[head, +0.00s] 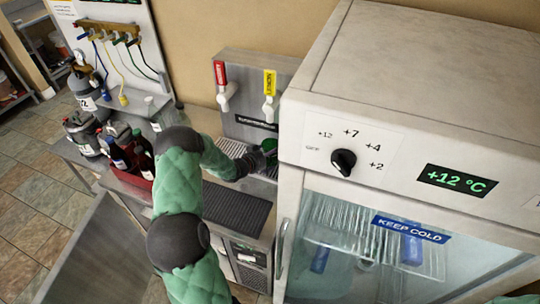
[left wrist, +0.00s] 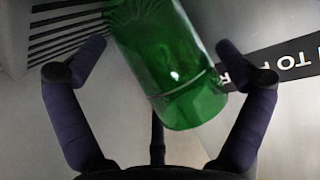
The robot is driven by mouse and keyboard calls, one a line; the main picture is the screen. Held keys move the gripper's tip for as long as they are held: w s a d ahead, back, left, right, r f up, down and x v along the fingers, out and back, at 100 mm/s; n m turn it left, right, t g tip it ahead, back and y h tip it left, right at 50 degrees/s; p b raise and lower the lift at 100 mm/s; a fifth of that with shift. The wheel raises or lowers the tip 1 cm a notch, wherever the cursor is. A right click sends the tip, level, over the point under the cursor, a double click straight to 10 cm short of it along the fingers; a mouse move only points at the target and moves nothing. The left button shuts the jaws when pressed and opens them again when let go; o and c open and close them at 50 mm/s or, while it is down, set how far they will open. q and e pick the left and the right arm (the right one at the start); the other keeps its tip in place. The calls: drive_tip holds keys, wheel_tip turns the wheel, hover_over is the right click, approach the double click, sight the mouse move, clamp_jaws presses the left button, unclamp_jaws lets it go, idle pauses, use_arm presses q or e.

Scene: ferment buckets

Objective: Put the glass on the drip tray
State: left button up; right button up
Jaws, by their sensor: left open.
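The glass is green and see-through; it shows in the head view (head: 269,146) at the fridge's left edge, partly hidden. In the left wrist view the glass (left wrist: 172,75) is large, tilted in the picture, between my left gripper's fingers. The drip tray (head: 231,146) is a slotted metal grate below the taps; its dark slots (left wrist: 65,35) show at the wrist view's upper left. My left gripper (head: 251,160) is open around the glass, also in the wrist view (left wrist: 160,46). I cannot tell whether the glass touches the tray.
A large fridge (head: 410,140) reading +12 °C crowds the right side. Red and yellow taps (head: 224,88) stand above the tray. A dark ribbed mat (head: 235,208) lies in front. A red crate of bottles (head: 132,180) stands left of my arm.

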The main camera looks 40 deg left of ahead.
use_arm(q)
drive_tip(key=p+v, duration=0.1)
drive_tip(key=v, duration=1.1)
drive_tip(key=shift+s, duration=0.1)
